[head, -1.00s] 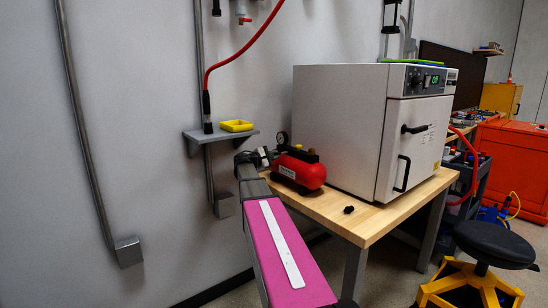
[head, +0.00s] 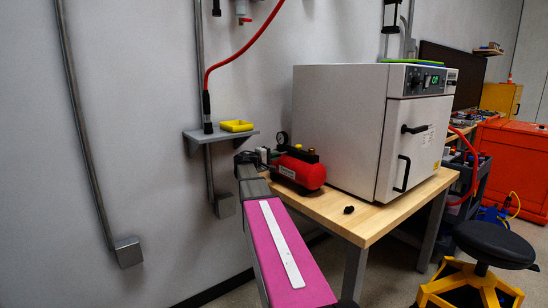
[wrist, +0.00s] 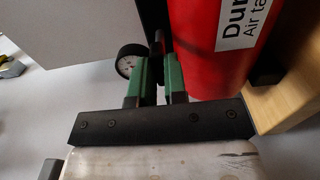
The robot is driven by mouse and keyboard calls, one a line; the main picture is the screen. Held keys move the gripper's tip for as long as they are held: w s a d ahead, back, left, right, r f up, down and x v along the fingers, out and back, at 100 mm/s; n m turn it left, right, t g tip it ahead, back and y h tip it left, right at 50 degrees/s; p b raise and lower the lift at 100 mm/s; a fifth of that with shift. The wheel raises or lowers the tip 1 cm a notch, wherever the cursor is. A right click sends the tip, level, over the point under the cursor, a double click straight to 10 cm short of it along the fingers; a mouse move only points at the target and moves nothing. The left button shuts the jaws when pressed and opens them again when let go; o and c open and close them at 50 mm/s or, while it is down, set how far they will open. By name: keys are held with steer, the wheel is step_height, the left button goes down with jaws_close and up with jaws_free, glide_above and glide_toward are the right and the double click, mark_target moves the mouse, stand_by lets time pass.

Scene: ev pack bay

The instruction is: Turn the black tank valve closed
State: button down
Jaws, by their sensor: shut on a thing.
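The red air tank (head: 300,172) lies on the left end of the wooden bench, and fills the upper right of the wrist view (wrist: 212,45). Its round gauge (head: 282,138) also shows in the wrist view (wrist: 129,62), left of the fingers. The black tank valve (wrist: 158,42) shows as a narrow dark piece between my green fingers beside the tank; its lower part is hidden. My gripper (wrist: 161,70) is shut on the valve. In the head view my gripper (head: 272,154) is at the tank's left end, small and partly hidden.
A large white oven (head: 340,125) stands on the wooden bench (head: 375,222) right of the tank. A small black knob (head: 349,210) lies on the bench front. A grey wall shelf (head: 220,136) with a yellow tray (head: 237,126) is close behind my arm. A stool (head: 495,245) stands at right.

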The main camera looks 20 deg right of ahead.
stand_by(0.4)
steer(key=c, duration=1.2)
jaws_free()
steer(key=shift+o, duration=0.2)
steer(key=shift+a, duration=0.1)
steer(key=v, duration=1)
steer(key=shift+s+a, duration=0.2)
steer(key=shift+a, duration=0.1)
